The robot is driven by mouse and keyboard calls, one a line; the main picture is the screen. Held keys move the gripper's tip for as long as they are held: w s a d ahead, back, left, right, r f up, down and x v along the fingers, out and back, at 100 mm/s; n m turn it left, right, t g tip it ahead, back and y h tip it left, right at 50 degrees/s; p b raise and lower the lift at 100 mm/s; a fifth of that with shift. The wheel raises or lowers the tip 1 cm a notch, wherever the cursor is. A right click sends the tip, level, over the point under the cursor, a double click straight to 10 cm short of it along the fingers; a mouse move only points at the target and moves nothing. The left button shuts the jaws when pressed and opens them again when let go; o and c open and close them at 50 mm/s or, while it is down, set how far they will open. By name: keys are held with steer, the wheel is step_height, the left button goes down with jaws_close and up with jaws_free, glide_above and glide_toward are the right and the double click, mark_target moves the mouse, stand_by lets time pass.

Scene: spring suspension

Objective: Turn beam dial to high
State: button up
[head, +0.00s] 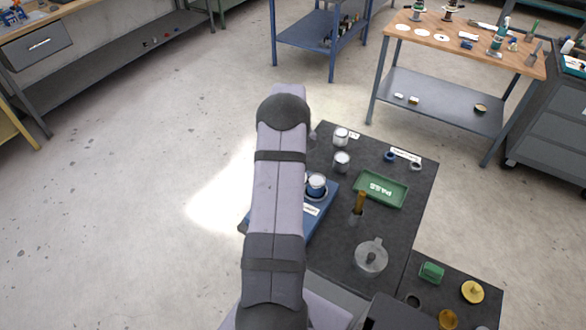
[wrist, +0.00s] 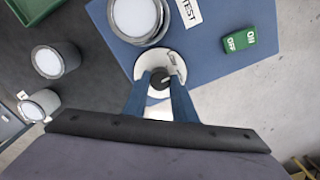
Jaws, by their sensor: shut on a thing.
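The beam dial (wrist: 159,80) is a small dark knob on a round white plate (wrist: 150,63), fixed to a blue board (wrist: 205,58). A small mark or label at the plate's upper right is too small to read. My gripper (wrist: 160,84) has its two blue fingers closed on the knob, one on each side. In the head view my arm hides the dial and the gripper; only part of the blue board (head: 325,222) shows beside it. The dial's current setting cannot be read.
A green ON/OFF switch (wrist: 238,40) and a metal cup (wrist: 138,18) by a TEST label (wrist: 188,10) sit on the board near my fingers. Grey cylinders (wrist: 54,61) stand beside it. A green tray (head: 381,205) and a clear lidded dish (head: 370,258) are on the dark table.

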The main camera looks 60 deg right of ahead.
steer(key=shift+m, duration=0.3)
steer(key=shift+m+b, duration=0.75)
steer(key=shift+m, duration=1.75)
steer(key=shift+r, duration=0.1)
steer(key=shift+d, duration=0.1)
steer(key=o, duration=1)
steer(key=shift+o, duration=0.2)
steer(key=shift+r, duration=0.1)
steer(key=shift+r+b, duration=1.15)
steer(key=shift+r, duration=2.4)
